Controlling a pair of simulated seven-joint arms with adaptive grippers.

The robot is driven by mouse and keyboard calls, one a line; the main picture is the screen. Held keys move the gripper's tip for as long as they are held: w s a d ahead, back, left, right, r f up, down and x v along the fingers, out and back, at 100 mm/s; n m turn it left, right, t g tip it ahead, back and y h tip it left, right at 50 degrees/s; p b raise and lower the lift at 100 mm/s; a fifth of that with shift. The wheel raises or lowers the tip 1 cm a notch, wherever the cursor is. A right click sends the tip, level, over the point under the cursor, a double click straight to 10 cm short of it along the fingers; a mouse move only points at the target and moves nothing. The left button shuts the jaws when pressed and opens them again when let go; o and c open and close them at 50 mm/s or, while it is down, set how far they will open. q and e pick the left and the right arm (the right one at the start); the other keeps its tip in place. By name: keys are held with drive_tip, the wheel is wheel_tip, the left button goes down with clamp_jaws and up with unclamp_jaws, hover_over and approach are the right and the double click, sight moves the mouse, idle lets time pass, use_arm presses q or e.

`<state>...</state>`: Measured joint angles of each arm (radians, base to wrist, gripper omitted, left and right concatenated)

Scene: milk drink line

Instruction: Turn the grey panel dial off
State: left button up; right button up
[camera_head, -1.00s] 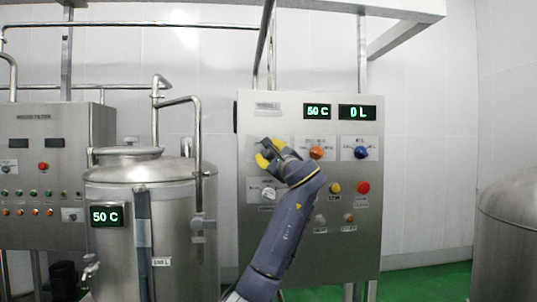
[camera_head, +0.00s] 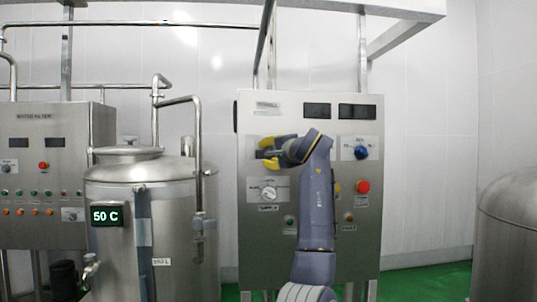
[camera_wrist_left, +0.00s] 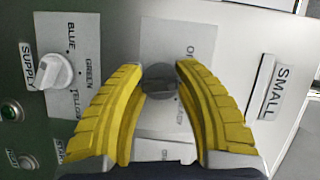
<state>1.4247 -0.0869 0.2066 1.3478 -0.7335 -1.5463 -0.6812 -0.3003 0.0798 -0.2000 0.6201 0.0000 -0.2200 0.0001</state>
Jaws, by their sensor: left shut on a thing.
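The grey panel dial (camera_wrist_left: 158,80) is a dark round knob on a pale plate of the steel panel (camera_head: 255,235). In the left wrist view it sits between the yellow fingertips of my left gripper (camera_wrist_left: 160,70). The gripper is shut on it. In the head view my left gripper (camera_head: 268,153) is at the panel's upper left and mostly hides the dial. Lettering beside the dial is partly covered by a finger. The two displays (camera_head: 317,111) at the panel's top are dark. My right gripper is not in view.
A white supply dial (camera_head: 268,193) sits just below my gripper. A blue dial (camera_head: 361,153) and a red button (camera_head: 362,187) are to the right. A steel tank (camera_head: 165,235) showing 50 C stands to the left. Open air lies right of the panel.

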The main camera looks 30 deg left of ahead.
use_arm(q)
drive_tip(key=n+h, duration=0.1)
drive_tip(key=n, duration=0.1)
drive_tip(key=n+h, duration=0.1)
drive_tip(key=n, duration=0.2)
drive_tip(key=shift+f+h, duration=0.1)
drive_tip(key=shift+h, duration=0.2)
idle(0.4)
drive_tip(key=o, duration=1.2)
drive_tip(key=shift+a, duration=0.1)
drive_tip(key=v, duration=1.2)
